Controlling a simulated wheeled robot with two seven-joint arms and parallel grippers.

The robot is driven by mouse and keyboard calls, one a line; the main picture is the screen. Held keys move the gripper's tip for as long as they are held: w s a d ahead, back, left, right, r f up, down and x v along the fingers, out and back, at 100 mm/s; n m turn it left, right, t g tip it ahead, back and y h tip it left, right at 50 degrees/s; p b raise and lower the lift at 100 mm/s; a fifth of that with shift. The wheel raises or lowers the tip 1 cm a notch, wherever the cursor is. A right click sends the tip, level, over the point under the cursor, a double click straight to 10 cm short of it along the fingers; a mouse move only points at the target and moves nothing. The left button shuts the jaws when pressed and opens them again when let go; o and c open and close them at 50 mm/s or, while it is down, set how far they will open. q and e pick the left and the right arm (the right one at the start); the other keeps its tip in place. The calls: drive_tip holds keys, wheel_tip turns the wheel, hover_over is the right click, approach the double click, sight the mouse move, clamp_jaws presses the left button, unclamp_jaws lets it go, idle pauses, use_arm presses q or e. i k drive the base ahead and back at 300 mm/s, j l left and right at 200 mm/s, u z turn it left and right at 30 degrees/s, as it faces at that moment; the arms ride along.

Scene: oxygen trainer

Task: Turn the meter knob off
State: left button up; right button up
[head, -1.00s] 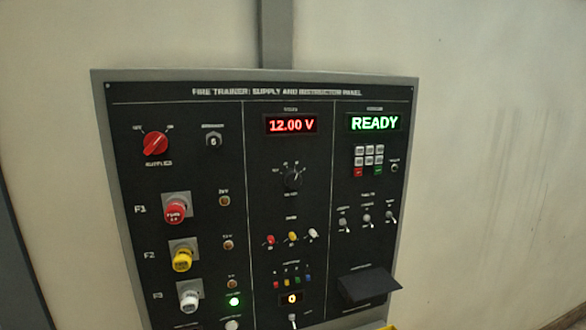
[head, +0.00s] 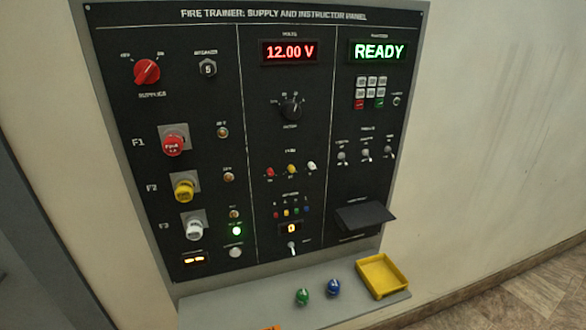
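The meter knob (head: 292,107) is a black rotary knob in the middle column of the dark wall panel (head: 310,215). It sits below the red volts display (head: 290,51), which reads 12.00 V. A light pointer line on the knob seems to point up and to the right, with small position marks around its top; the marks are too small to read surely. Neither of my grippers is in the head view, and nothing touches the knob.
A red supplies knob (head: 147,71) and red, yellow and white fuse caps are at left. A green READY display (head: 378,51) and a dark hood (head: 365,215) are at right. The grey shelf (head: 235,305) below holds green and blue balls and a yellow tray (head: 383,276).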

sight(291, 110)
drive_tip(key=k+l, duration=0.2)
drive_tip(key=l, duration=0.2)
drive_tip(key=k+l, duration=0.2)
drive_tip(key=l, duration=0.15)
drive_tip(key=k+l, duration=0.2)
drive_tip(key=l, duration=0.2)
drive_tip(key=u, duration=0.05)
